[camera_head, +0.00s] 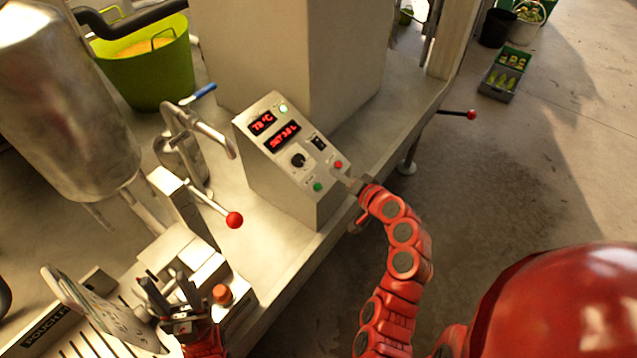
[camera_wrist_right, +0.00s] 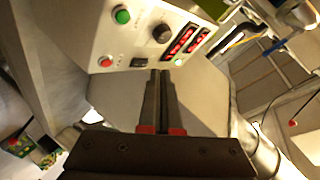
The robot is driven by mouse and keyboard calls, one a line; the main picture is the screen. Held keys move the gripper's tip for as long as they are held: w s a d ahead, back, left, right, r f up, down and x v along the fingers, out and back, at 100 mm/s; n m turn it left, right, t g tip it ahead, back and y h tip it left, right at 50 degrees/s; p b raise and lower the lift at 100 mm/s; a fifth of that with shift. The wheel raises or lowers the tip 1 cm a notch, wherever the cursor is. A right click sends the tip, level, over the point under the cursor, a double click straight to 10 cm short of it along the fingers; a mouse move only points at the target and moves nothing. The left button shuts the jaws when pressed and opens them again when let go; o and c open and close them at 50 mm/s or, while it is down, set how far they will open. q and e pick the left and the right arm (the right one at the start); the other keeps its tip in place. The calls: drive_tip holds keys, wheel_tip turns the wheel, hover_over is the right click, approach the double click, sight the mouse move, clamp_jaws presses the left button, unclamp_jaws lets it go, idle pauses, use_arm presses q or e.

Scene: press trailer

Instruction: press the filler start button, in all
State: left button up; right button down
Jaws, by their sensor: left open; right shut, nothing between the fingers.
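The metal control box (camera_head: 285,150) stands on the bench with a sloped panel. It has two red displays, a black knob (camera_head: 298,160), a green button (camera_head: 318,187) and a red button (camera_head: 338,164). The green button (camera_wrist_right: 122,16) and red button (camera_wrist_right: 105,61) also show in the right wrist view. The button labels are too small to read. My right gripper (camera_head: 340,177) is shut and empty, close to the panel's lower right side near the red button; contact cannot be told. My left gripper (camera_head: 170,284) is open at the lower left, away from the box.
A red-knobbed lever (camera_head: 234,219) and a metal spout (camera_head: 205,130) stand left of the box. A pouch (camera_head: 95,305) and an orange cap (camera_head: 222,294) are near my left gripper. A steel tank (camera_head: 65,110) and green tub (camera_head: 150,70) are further left.

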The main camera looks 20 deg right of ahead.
sight(318, 187)
drive_tip(key=w+a+f+b, duration=0.2)
drive_tip(key=w+f+b, duration=0.1)
drive_tip(key=f, duration=0.4)
drive_tip(key=shift+w+a+f+b, duration=0.15)
drive_tip(key=shift+a+f+b, duration=0.2)
drive_tip(key=shift+b, duration=0.3)
drive_tip(key=shift+f, duration=0.15)
idle(1.7)
drive_tip(key=shift+w+f+b, duration=0.15)
drive_tip(key=shift+f+b, duration=0.1)
drive_tip(key=shift+b, duration=0.25)
drive_tip(key=shift+w+a+f+b, duration=0.1)
drive_tip(key=shift+a+f+b, duration=0.05)
drive_tip(key=shift+f+b, duration=0.2)
idle(0.4)
drive_tip(key=shift+r, duration=0.1)
drive_tip(key=shift+s+d+r, duration=0.25)
drive_tip(key=shift+s+r, duration=0.05)
drive_tip(key=shift+r, duration=0.35)
idle(0.3)
